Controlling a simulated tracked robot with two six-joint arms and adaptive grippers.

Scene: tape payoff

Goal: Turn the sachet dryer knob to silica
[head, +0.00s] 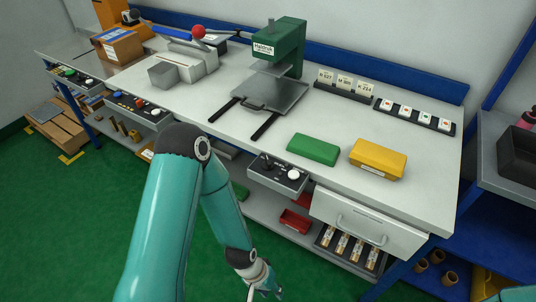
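A control box (280,174) hangs at the bench's front edge with a black lever or knob (267,163) and a white round knob (293,174). A second box (137,107) further left carries several coloured controls, and a third (77,77) at the far left has green ones. The labels are too small to read, so I cannot tell which knob is the dryer's or where it points. My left gripper (264,290) is low at the bottom edge, below the nearest control box and apart from it. Its fingers are too small and cut off to judge. My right gripper is out of view.
On the bench (228,130) stand a green press (281,48), a green box (314,149) and a yellow box (378,158). A drawer (367,222) is right of the nearest control box. A lower shelf (267,214) runs underneath.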

